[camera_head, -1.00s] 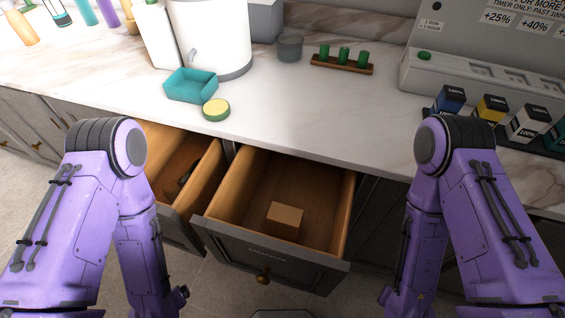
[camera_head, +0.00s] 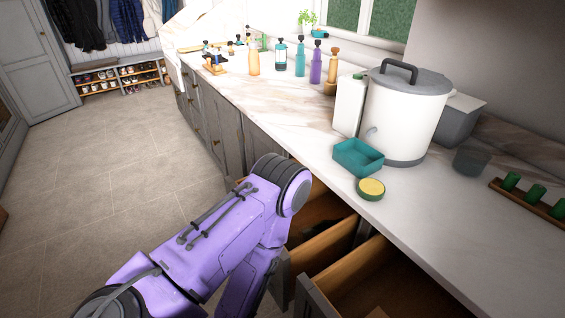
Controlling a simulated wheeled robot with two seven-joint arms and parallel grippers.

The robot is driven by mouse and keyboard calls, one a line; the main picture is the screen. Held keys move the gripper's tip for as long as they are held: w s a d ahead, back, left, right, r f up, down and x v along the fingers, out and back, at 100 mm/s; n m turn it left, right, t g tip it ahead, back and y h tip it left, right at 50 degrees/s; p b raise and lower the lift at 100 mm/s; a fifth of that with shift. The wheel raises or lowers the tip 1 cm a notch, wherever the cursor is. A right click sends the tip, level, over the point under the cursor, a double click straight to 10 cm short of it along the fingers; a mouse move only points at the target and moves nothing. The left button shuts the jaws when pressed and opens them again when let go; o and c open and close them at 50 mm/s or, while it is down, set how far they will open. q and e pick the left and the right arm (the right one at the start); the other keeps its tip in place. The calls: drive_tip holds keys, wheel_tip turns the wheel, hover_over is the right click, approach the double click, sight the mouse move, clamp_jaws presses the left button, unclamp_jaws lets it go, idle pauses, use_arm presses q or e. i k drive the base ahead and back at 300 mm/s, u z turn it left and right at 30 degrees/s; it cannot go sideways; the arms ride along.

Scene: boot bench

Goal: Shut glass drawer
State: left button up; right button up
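Two wooden drawers stand open below the white marble counter. The nearer-left drawer (camera_head: 321,246) is partly hidden behind my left arm, and a dark item lies inside it. The right drawer (camera_head: 352,268) is cut off by the bottom edge of the view; its grey front (camera_head: 313,298) shows only in part. No readable label shows on either front, so I cannot tell which one is the glass drawer. My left arm reaches down beside the drawers, but its gripper is not visible. My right arm and gripper are out of view.
On the counter are a teal tray (camera_head: 358,158), a round yellow-topped tin (camera_head: 370,189), a white urn (camera_head: 402,115) and several bottles (camera_head: 316,64). A rack with green pegs (camera_head: 530,198) is at the right. The tiled floor (camera_head: 125,170) at left is clear.

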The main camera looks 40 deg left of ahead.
sight(312, 257)
drive_tip(key=z, duration=0.5)
drive_tip(key=k, duration=0.95)
drive_tip(key=u, duration=1.4)
drive_tip(key=i, duration=0.5)
drive_tip(key=z, duration=2.45)
drive_tip(key=k, duration=1.05)
drive_tip(key=u, duration=1.1)
drive_tip(key=i, duration=0.5)
drive_tip(key=z, duration=0.1)
